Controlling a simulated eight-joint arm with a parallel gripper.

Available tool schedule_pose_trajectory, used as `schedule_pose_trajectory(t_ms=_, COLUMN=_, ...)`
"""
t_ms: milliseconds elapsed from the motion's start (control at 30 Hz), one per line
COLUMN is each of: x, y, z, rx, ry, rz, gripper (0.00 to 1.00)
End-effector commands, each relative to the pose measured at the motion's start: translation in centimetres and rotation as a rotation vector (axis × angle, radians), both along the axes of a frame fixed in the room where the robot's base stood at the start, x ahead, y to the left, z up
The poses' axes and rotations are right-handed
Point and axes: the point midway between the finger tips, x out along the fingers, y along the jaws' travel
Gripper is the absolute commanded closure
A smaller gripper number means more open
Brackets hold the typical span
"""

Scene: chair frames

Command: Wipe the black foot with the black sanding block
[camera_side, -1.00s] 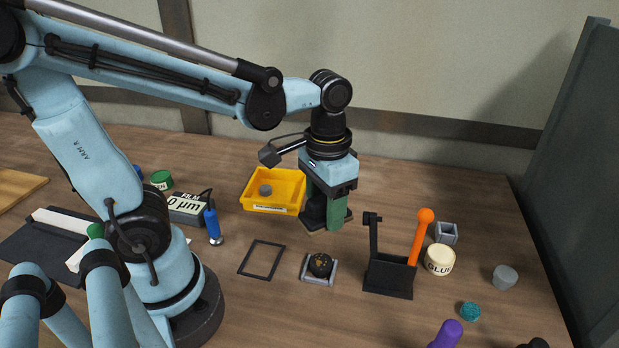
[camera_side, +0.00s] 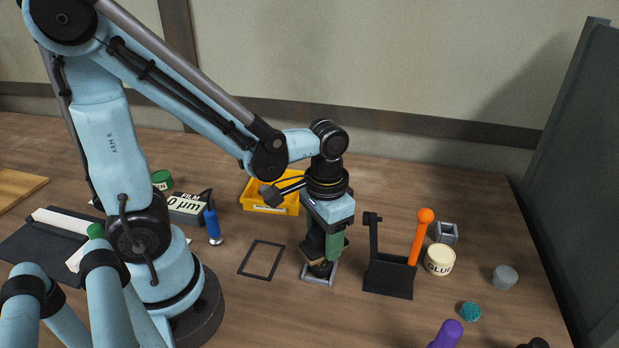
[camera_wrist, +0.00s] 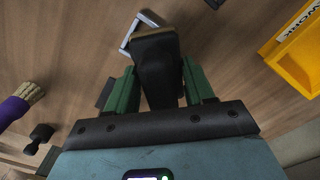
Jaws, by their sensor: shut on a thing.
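My gripper (camera_side: 323,250) is shut on the black sanding block (camera_wrist: 157,65), which has a tan underside edge. The block also shows low between the green fingers in the side view (camera_side: 315,252). The black foot (camera_side: 320,270) is a round dark piece in a small grey holder (camera_side: 305,277). The block sits right over the foot and covers most of it; I cannot tell whether they touch. In the wrist view the holder (camera_wrist: 129,36) peeks out beyond the block, and the foot is hidden.
A black bracket (camera_side: 390,278) with an orange-handled rod (camera_side: 420,238) stands close to the right. A glue pot (camera_side: 440,260) is beyond it. A flat black frame (camera_side: 261,260) lies to the left. A yellow bin (camera_side: 262,208) stands behind, with bare table between.

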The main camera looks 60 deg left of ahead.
Motion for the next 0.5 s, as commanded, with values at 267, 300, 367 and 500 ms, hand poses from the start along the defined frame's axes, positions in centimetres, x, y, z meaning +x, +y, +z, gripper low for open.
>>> schedule_pose_trajectory(t_ms=267, x=-1.5, y=-1.5, z=-0.8, rx=0.000, ry=-0.001, rz=-0.004, gripper=0.80)
schedule_pose_trajectory(t_ms=300, x=-1.8, y=-1.8, z=-0.7, rx=0.000, ry=0.000, rz=-0.004, gripper=0.80)
schedule_pose_trajectory(t_ms=367, x=-2.1, y=-2.2, z=-0.8, rx=0.000, ry=0.000, rz=-0.004, gripper=0.80)
schedule_pose_trajectory(t_ms=500, x=-2.9, y=-2.9, z=-0.8, rx=-0.001, ry=0.000, rz=-0.001, gripper=0.80)
